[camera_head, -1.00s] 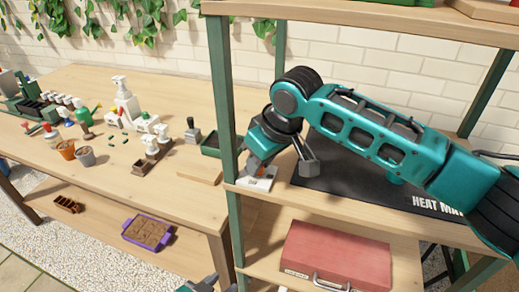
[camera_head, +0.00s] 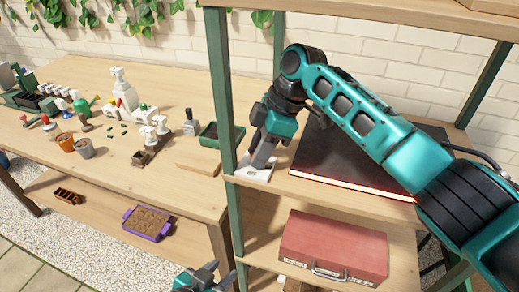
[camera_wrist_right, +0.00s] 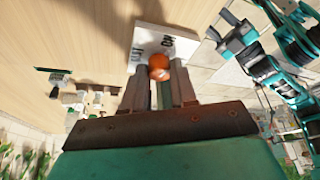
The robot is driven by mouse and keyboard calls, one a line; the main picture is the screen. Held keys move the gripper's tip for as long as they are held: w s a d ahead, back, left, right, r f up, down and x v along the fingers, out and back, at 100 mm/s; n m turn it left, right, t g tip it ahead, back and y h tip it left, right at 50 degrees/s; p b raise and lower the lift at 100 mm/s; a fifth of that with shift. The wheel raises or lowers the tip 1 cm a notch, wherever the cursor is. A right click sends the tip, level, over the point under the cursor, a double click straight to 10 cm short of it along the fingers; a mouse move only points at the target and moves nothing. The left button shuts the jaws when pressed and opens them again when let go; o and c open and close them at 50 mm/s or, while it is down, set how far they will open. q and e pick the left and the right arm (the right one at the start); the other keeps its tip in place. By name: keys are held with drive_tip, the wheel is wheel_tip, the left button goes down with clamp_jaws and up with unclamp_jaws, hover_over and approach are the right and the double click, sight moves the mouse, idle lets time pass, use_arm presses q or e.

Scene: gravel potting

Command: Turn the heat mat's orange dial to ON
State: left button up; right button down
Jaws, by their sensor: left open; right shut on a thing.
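The orange dial (camera_wrist_right: 159,67) sits on a small white control box (camera_wrist_right: 150,42) with dark lettering; ON is readable beside the dial in the wrist view. In the head view the white box (camera_head: 246,173) lies at the front left of the shelf, its dial hidden by my gripper. My right gripper (camera_head: 260,166) points down and is shut on the dial, which shows between its fingertips in the wrist view. The black heat mat (camera_head: 335,152) lies behind my right arm, with a bright reddish-white strip along its front edge. My left gripper (camera_head: 222,272) is open and empty, low in the head view.
A green shelf post (camera_head: 222,100) stands just left of the box. A red toolbox (camera_head: 332,245) is on the shelf below. The wooden bench (camera_head: 100,160) at left holds pots, bottles and a green tray (camera_head: 215,134). A purple tray (camera_head: 148,222) sits below it.

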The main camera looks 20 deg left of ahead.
drive_tip(key=shift+a+n+g+h+b, duration=0.1)
drive_tip(key=shift+n+g+h+b, duration=0.35)
drive_tip(key=shift+n, duration=1.15)
drive_tip(key=c, duration=1.2)
unclamp_jaws()
drive_tip(key=shift+r, duration=0.1)
